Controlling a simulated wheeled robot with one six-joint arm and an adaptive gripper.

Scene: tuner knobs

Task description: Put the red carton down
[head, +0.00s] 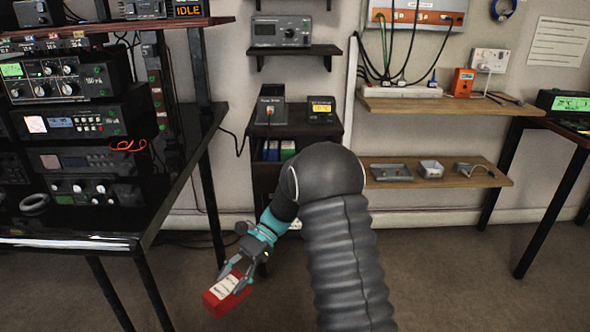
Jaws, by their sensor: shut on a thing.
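The red carton (214,304) with a white label on top is at the lower left of the middle in the head view. My gripper (234,280) is shut on it, with its fingers at the carton's upper right part. The carton is tilted in the picture and shows over the brown floor (440,270). How high it is above the floor I cannot tell. Part of its far end is hidden by the gripper.
A black table (100,228) with stacked radio units (85,125) stands at the left. A dark cabinet (325,130) with two devices is behind my arm. Wooden wall shelves (450,104) hold small parts at the right. Another table (555,125) is at the right edge. The floor at the right middle is clear.

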